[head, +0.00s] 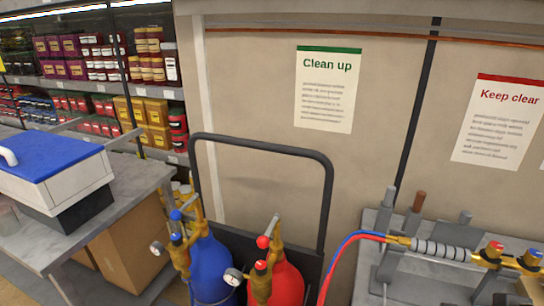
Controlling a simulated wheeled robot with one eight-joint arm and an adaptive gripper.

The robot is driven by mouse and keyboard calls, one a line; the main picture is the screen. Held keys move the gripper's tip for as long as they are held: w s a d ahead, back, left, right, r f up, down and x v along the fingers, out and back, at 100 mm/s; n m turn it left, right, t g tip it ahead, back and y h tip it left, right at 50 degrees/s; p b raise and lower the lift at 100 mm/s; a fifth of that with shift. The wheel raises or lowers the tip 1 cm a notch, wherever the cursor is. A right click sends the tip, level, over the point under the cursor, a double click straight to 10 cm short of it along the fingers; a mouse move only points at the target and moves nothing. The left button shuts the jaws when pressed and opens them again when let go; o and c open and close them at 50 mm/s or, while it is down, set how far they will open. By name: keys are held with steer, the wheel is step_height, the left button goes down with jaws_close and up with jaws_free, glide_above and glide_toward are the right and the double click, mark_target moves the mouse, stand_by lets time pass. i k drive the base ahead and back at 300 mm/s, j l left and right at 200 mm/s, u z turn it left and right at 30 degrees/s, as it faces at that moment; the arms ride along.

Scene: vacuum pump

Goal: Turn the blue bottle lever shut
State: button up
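The blue bottle (212,268) stands low in the head view, left of centre, upright on a cart. A brass valve (181,254) with a round gauge (157,249) sits at its top. A slim grey lever (187,206) slants up to the right above the valve, with a blue ball (176,215) at its lower left end. A second blue knob shows just below. I cannot tell from this view whether the lever is open or shut. My gripper is not in view.
A red bottle (287,283) with its own valve and lever stands close to the right. The cart's dark handle (262,141) arches behind both. A grey bench (150,180) is at left; pump fittings and hoses (345,243) are at right.

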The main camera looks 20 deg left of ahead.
mark_target(175, 215)
steer(key=u, duration=1.75)
